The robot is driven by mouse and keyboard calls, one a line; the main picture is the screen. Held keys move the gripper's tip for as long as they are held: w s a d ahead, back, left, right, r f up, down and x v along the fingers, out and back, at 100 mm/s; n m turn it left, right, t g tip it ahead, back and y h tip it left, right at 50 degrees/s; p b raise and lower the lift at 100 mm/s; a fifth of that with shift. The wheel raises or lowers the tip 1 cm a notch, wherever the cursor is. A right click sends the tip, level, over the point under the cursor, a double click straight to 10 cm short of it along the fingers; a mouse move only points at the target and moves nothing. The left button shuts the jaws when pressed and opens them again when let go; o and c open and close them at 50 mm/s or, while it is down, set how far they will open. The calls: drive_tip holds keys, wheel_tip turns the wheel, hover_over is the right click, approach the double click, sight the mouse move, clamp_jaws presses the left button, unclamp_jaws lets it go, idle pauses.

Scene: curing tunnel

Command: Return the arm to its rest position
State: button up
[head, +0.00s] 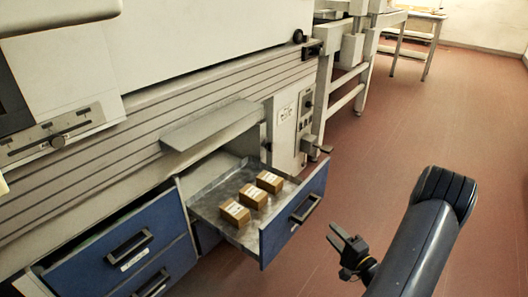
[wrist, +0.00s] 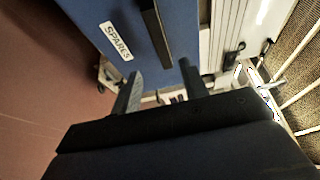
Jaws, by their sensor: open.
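My gripper (head: 349,243) is at the lower right of the head view, over the red floor and to the right of the open drawer. Its two dark fingers are apart with nothing between them. In the wrist view the fingers (wrist: 160,88) point toward a blue drawer front (wrist: 95,28) labelled "SPARES". My dark blue arm fills the lower right of the head view. It stands clear of the drawer there.
An open blue drawer (head: 310,185) sticks out from the grey machine (head: 170,80) and holds three small brown boxes (head: 252,196). Closed blue drawers (head: 125,250) are to its left. A grey shelf (head: 213,124) juts out above. The red floor (head: 420,120) at right is clear.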

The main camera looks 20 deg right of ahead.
sight(311, 212)
drive_tip(key=shift+a+b+x, duration=0.2)
drive_tip(key=shift+b+x, duration=0.95)
drive_tip(key=shift+x, duration=4)
drive_tip(key=shift+r, duration=0.1)
